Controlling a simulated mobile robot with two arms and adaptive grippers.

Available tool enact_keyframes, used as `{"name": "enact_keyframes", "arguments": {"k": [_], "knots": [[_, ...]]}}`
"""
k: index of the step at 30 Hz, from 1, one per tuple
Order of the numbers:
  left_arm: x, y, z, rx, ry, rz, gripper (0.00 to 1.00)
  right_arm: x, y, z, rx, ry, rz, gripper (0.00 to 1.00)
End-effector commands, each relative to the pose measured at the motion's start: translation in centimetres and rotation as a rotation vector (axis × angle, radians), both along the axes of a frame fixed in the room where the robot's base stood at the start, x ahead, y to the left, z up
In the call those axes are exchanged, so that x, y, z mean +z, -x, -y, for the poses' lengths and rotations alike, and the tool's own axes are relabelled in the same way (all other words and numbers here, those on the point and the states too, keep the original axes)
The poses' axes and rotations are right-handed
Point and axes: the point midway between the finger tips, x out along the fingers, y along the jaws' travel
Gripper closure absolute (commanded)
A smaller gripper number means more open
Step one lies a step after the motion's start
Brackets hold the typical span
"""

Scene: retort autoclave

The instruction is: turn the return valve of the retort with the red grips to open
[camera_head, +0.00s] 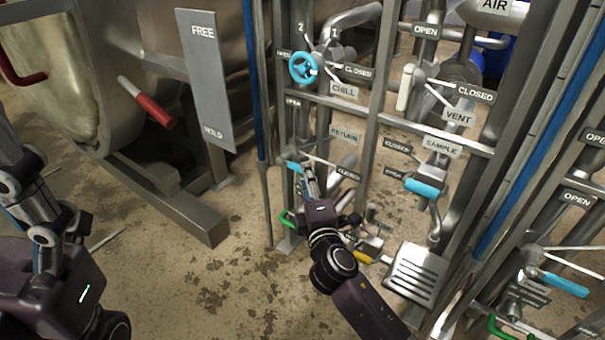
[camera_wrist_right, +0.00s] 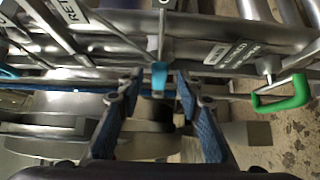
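The retort (camera_head: 50,75) with the red grips (camera_head: 150,108) stands at the left. The RETURN label (camera_head: 344,135) hangs on the pipe rack to its right. The return valve's cyan handle (camera_head: 293,167) shows beside my right gripper (camera_head: 308,178), with a CLOSED sign (camera_head: 349,173) to its right. In the right wrist view, my right gripper (camera_wrist_right: 158,88) is open. The cyan handle end (camera_wrist_right: 159,74) lies in line with the gap between its fingers; contact cannot be told. My left gripper (camera_head: 30,195) is at the left edge, away from the valves, its fingertips unclear.
A cyan CHILL wheel (camera_head: 303,67) is above, and the white VENT lever (camera_head: 405,87) and cyan SAMPLE handle (camera_head: 425,187) are to the right. A green handle (camera_head: 288,219) sits low beside my right arm. Upright posts stand close by. Floor (camera_head: 235,270) is clear in front.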

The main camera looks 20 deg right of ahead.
Motion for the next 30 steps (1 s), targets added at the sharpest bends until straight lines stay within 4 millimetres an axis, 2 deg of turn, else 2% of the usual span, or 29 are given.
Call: {"name": "enact_keyframes", "arguments": {"k": [3, 9, 19, 28, 30], "knots": [[0.0, 0.2, 0.1, 0.001, -0.001, 0.017, 0.25, -0.1, -1.7, 0.2, 0.001, 0.000, 0.003, 0.67], [0.4, 0.5, 0.1, 0.001, -0.002, 0.037, 0.25, -0.1, -3.2, 0.4, 0.001, 0.000, 0.000, 0.67], [0.6, 0.4, 0.1, 0.002, -0.003, 0.035, 0.25, 0.0, -3.5, 0.4, 0.001, -0.001, 0.000, 0.67], [0.6, 0.5, 0.1, 0.002, -0.003, 0.036, 0.25, 0.0, -3.5, 0.4, 0.001, -0.001, 0.000, 1.00], [0.6, 0.5, 0.1, 0.001, -0.002, 0.037, 0.25, 0.0, -3.5, 0.4, 0.001, -0.001, 0.000, 1.00]]}}
